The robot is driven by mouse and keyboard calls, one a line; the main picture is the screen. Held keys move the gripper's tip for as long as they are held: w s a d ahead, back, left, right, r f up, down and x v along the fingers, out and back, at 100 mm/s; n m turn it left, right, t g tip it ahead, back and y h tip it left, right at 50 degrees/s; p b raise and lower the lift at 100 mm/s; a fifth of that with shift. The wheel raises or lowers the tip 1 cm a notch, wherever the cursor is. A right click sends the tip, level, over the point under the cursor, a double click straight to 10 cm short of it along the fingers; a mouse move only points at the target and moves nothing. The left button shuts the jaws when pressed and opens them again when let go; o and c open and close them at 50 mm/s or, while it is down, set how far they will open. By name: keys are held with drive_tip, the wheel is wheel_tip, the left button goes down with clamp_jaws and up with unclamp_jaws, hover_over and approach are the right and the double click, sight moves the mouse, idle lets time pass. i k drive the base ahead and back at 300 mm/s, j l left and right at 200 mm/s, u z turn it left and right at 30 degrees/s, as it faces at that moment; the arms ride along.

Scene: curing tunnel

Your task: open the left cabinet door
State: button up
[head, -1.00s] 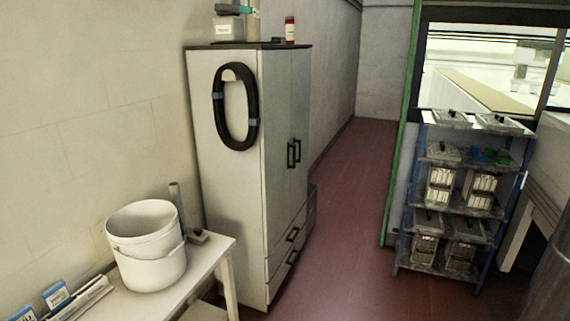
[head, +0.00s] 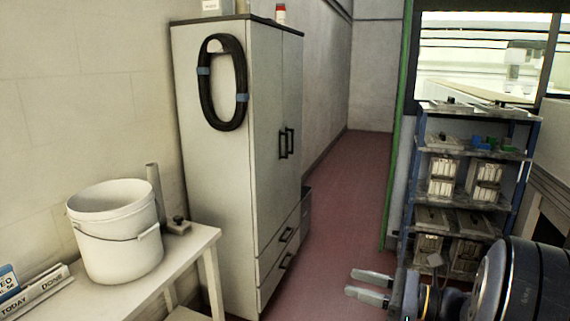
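The white cabinet (head: 217,170) stands against the wall left of centre, with its front turned to the right. Its left door (head: 267,140) is the nearer one and looks closed. Two dark vertical handles (head: 286,143) sit side by side where the doors meet. Two drawers (head: 279,258) with dark handles are below the doors. My gripper (head: 368,288) shows at the bottom, right of the cabinet and lower than the door handles. Its two pale fingers point left, are apart and hold nothing. It is clear of the cabinet.
A white bucket (head: 118,240) stands on a pale bench (head: 195,243) at the lower left. A coiled black hose (head: 222,82) hangs on the cabinet's side. A blue-framed shelf rack (head: 467,185) with containers is at right. Red floor (head: 345,190) is clear between cabinet and rack.

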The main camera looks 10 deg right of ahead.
sight(264, 42)
drive_tip(key=i+l, duration=0.15)
drive_tip(key=i, duration=0.4)
drive_tip(key=i+l, duration=0.15)
drive_tip(key=i, duration=0.35)
drive_tip(key=i+l+u, duration=0.1)
drive_tip(key=i, duration=0.45)
drive_tip(key=i+l, duration=0.2)
drive_tip(key=i, duration=0.3)
drive_tip(key=i+l, duration=0.2)
drive_tip(key=i, duration=0.35)
drive_tip(key=i+l+u, duration=0.1)
drive_tip(key=i, duration=0.4)
